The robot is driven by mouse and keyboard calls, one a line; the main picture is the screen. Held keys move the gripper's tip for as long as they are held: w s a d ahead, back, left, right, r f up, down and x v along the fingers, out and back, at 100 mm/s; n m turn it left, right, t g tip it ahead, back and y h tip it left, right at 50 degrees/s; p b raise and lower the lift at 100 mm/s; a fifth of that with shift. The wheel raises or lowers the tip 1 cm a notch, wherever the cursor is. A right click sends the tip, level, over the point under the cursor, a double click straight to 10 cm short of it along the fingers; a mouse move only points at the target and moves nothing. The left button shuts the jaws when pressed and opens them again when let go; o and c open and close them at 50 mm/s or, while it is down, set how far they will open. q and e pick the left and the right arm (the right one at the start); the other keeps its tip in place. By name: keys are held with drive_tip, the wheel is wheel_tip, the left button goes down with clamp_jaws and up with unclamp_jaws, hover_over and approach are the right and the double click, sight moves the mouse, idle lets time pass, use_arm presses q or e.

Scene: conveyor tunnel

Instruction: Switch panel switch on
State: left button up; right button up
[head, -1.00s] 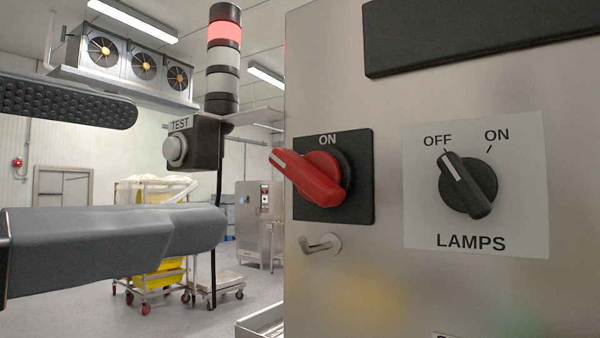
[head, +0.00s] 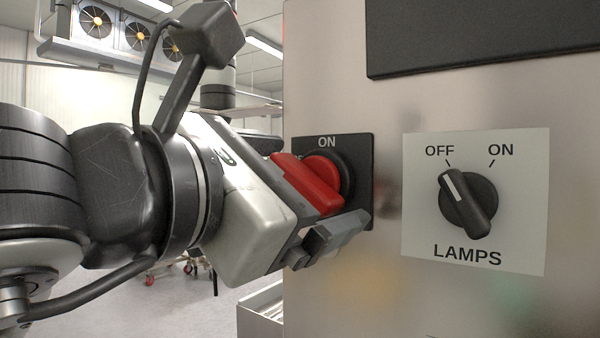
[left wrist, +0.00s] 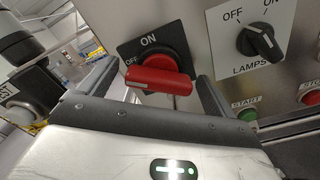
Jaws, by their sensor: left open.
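The red rotary switch handle (head: 309,184) sits on a black plate (head: 362,160) on the steel panel, with ON printed above it. In the left wrist view the red handle (left wrist: 160,78) lies about level, its left end toward the OFF mark. My left gripper (head: 316,186) is open at the switch, with its fingers on either side of the handle. The left wrist view also shows the open gripper (left wrist: 156,80), one finger left and one right of the handle. Whether the fingers touch it, I cannot tell. My right gripper is not in view.
Right of the switch is a black LAMPS knob (head: 468,204) on a white label, pointing to OFF. A green START button (left wrist: 247,112) and a red button (left wrist: 310,94) lie lower on the panel. A TEST button box (left wrist: 32,88) stands left of the gripper.

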use_arm(q)
drive_tip(key=shift+c, duration=0.3)
drive_tip(key=c, duration=0.9)
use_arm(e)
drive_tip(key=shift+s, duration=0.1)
